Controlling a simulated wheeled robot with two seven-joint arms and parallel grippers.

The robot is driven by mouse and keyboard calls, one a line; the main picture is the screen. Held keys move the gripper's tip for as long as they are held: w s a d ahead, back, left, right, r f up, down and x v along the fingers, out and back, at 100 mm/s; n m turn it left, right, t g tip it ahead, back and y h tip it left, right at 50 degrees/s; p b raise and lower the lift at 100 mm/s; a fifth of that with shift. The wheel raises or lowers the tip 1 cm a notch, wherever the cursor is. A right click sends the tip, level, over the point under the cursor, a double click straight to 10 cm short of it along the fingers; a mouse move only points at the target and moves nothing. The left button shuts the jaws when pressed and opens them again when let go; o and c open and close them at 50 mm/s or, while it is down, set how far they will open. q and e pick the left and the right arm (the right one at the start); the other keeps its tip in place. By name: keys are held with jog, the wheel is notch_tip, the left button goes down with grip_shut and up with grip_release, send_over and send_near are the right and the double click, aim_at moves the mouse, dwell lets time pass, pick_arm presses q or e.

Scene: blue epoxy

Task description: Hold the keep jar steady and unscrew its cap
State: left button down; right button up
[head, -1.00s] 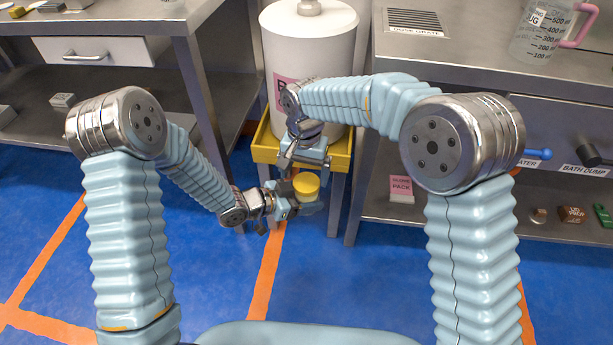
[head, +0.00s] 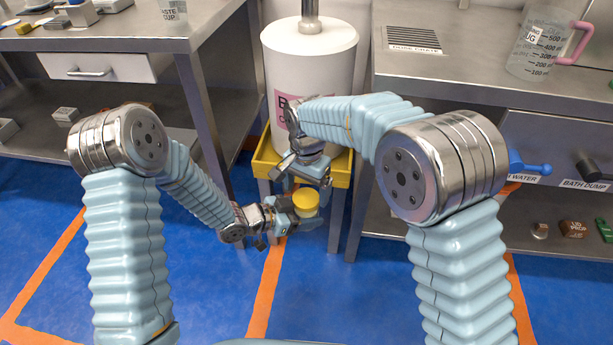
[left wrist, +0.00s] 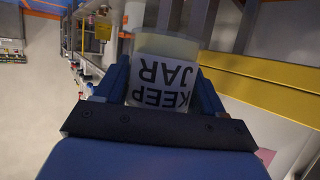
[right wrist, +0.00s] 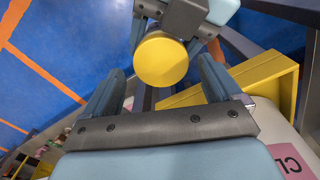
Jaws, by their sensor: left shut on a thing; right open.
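The keep jar is a small pale jar with a KEEP JAR label, upside down in the left wrist view (left wrist: 160,85). Its yellow cap (head: 306,199) is on top in the head view, and it also shows in the right wrist view (right wrist: 161,60). My left gripper (head: 300,208) is shut on the jar, with a finger on each side of it. My right gripper (right wrist: 155,85) is open and empty. The cap lies ahead of and between its fingers in the right wrist view, apart from them. In the head view my right gripper (head: 302,172) is just above the cap.
A white drum (head: 310,70) stands in a yellow-rimmed stand (head: 262,165) behind the grippers. Steel benches stand left (head: 120,35) and right (head: 450,75); the right one carries a measuring jug (head: 540,45). Blue floor (head: 210,285) is clear in front.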

jog(key=shift+f, duration=1)
jog(key=c, duration=1.1)
jog(key=n, duration=0.3)
jog(key=o, duration=1.1)
jog(key=shift+o, duration=0.2)
jog(key=shift+a, duration=0.1)
